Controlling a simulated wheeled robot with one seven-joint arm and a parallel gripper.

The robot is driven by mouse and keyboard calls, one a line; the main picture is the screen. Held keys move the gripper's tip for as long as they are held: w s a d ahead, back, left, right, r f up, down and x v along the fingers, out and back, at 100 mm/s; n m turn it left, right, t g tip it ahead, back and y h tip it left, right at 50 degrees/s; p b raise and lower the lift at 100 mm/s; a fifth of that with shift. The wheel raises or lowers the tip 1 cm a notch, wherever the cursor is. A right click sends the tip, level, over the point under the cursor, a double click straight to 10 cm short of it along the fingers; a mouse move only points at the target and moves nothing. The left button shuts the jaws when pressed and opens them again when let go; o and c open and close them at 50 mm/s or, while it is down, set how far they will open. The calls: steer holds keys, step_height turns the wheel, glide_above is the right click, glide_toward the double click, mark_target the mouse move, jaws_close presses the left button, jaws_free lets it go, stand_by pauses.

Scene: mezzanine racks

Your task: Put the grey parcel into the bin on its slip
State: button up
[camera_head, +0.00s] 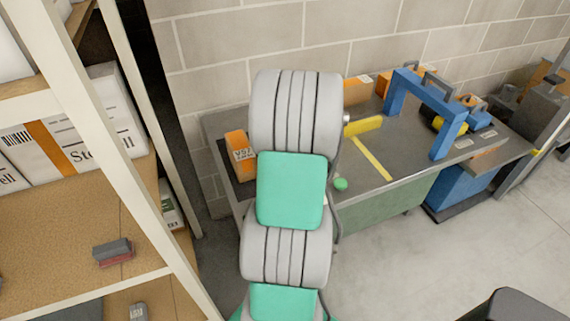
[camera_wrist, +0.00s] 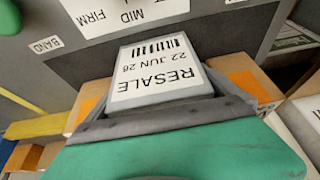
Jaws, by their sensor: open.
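In the wrist view, a light grey block with a white label (camera_wrist: 160,75) lies just ahead of my gripper. It looks like the grey parcel; its label reads RESALE, 22 JUN 26, with a barcode, upside down. My gripper (camera_wrist: 165,118) is open, its green and dark grey parts covering the near side of the parcel. I cannot tell whether the jaws touch it. In the head view my arm hides the gripper and the parcel. I cannot clearly make out a bin marked RESALE in either view.
The grey bench (camera_head: 390,150) carries an orange box (camera_head: 240,155), a yellow bar (camera_head: 363,127), a green disc (camera_head: 341,184) and a blue arch (camera_head: 425,105). A rack shelf (camera_head: 60,235) stands close on the left. Open floor (camera_head: 400,270) lies at the front right.

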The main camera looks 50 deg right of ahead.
steer(key=shift+w+f, duration=0.1)
steer(key=shift+f, duration=0.05)
steer(key=shift+c, duration=0.2)
steer(key=c, duration=1.5)
steer(key=shift+c, duration=1.1)
steer(key=shift+r, duration=0.2)
